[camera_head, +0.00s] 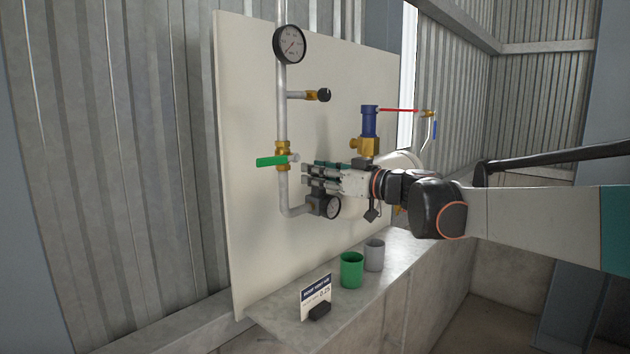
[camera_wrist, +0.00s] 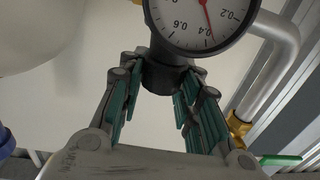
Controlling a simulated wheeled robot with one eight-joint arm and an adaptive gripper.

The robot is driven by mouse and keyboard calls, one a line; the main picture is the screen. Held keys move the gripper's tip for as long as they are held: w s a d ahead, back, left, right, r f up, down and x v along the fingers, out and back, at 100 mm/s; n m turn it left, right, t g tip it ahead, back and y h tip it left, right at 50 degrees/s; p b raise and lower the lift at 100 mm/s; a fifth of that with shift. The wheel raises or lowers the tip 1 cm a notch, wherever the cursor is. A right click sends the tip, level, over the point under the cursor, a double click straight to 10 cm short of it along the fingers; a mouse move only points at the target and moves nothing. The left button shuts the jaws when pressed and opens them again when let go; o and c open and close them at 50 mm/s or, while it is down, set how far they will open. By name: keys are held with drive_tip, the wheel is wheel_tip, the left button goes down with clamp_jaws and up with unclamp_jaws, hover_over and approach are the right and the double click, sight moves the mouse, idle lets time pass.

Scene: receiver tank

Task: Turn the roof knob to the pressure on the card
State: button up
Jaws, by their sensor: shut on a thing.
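The black roof knob (camera_wrist: 163,76) sits beside the regulator's gauge in the wrist view. My gripper (camera_wrist: 160,84) has its green-padded fingers on both sides of the knob, shut on it. In the head view my gripper (camera_head: 310,176) reaches in from the right, just above the regulator body (camera_head: 317,204), and hides the knob. The regulator gauge (camera_head: 333,208) faces out below the fingers. In the wrist view the gauge (camera_wrist: 190,18) is upside down and cut off at the top; its red needle points near 0.4. The card (camera_head: 316,292) stands on the ledge and seems to read 0.25.
A green-handled valve (camera_head: 277,160) is close left of my fingers. A blue-capped brass valve (camera_head: 368,135) stands above my wrist. A second gauge (camera_head: 290,44) is high on the pipe. A green cup (camera_head: 351,270) and a grey cup (camera_head: 374,255) stand on the ledge (camera_head: 400,262).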

drive_tip(key=n+g+y, duration=0.1)
drive_tip(key=g, duration=0.1)
drive_tip(key=n+g+y+b, duration=0.1)
drive_tip(key=n+g, duration=0.1)
drive_tip(key=shift+w+y, duration=0.15)
drive_tip(key=shift+y, duration=0.25)
drive_tip(key=shift+n+g+y, duration=0.6)
drive_tip(key=shift+n+g, duration=0.9)
drive_tip(key=shift+g, duration=0.7)
drive_tip(key=shift+n+g, duration=0.3)
drive_tip(key=shift+g, duration=0.1)
drive_tip(key=o, duration=1.1)
drive_tip(key=d, duration=0.4)
drive_tip(key=s+d, duration=0.1)
drive_tip(key=d, duration=0.3)
drive_tip(key=s+d, duration=0.1)
drive_tip(key=d, duration=0.3)
